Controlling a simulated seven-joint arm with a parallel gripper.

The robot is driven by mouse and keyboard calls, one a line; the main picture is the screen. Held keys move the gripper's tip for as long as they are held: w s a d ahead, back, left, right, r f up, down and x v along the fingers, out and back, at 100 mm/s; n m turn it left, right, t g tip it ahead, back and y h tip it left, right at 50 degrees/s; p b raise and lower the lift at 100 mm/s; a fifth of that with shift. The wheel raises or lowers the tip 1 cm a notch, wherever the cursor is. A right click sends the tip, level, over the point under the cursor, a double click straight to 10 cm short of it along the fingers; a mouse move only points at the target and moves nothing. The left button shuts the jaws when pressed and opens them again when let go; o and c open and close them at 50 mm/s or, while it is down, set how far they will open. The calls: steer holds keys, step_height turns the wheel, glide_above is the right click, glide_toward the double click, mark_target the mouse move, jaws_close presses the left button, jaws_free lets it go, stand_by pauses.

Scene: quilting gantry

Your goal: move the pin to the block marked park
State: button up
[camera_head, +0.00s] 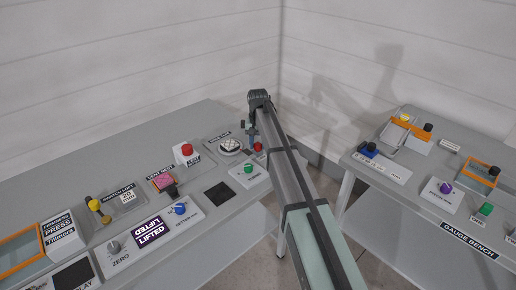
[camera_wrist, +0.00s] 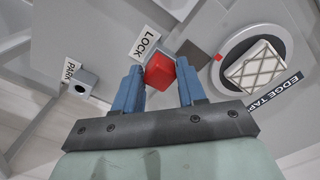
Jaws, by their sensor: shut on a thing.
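The pin's red head (camera_wrist: 159,72) is between the two blue fingers of my gripper (camera_wrist: 159,80) in the wrist view, and the gripper is shut on it. The red head also shows in the head view (camera_head: 257,147), beside my gripper (camera_head: 250,141) at the far end of the left bench. A LOCK label (camera_wrist: 145,43) is right beside the pin. The pin's lower part is hidden, so I cannot tell if it sits in a hole. The grey park block (camera_wrist: 86,79), with a dark round hole and a PARK label (camera_wrist: 70,70), stands apart at left in the wrist view.
A round dial with a quilted white pad (camera_wrist: 257,67) is at right in the wrist view, by an edge label. On the left bench (camera_head: 120,150) are a red button (camera_head: 187,149), a green knob (camera_head: 248,168) and a blue knob (camera_head: 180,208). The gauge bench (camera_head: 420,200) stands at right.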

mark_target(258, 144)
steer(key=shift+r, duration=0.2)
steer(key=shift+r, duration=0.4)
steer(key=shift+r, duration=0.65)
steer(key=shift+r, duration=0.7)
steer(key=w+d+r, duration=0.1)
steer(key=d+r, duration=0.4)
steer(key=d, duration=0.7)
steer(key=shift+w+d+r, duration=0.15)
steer(key=shift+w+d, duration=0.05)
steer(key=shift+w, duration=0.15)
